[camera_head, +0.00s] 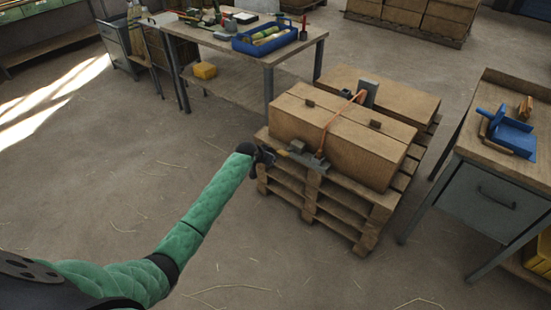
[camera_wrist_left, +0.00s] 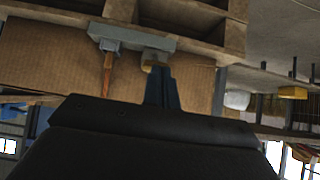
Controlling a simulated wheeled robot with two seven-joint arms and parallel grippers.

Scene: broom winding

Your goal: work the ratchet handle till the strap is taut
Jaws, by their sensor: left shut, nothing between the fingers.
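An orange strap (camera_head: 329,126) runs over the cardboard boxes (camera_head: 295,122) on a wooden pallet (camera_head: 325,208). The grey ratchet (camera_head: 304,155) sits low on the near side of the boxes, with a yellowish handle end (camera_head: 283,153) pointing left. My left gripper (camera_head: 268,156) is just left of that handle end, shut and empty. In the left wrist view the shut fingers (camera_wrist_left: 162,88) lie close to the yellowish handle end (camera_wrist_left: 149,60); whether they touch is unclear. The grey ratchet (camera_wrist_left: 130,38) and orange strap (camera_wrist_left: 108,75) show beside them. My right gripper is out of view.
A workbench with a blue crate (camera_head: 247,44) and tools stands behind. Another bench at right bears a blue tool (camera_head: 508,130). A grey upright piece (camera_head: 369,93) rises behind the boxes. The floor left of and in front of the pallet is clear apart from straw.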

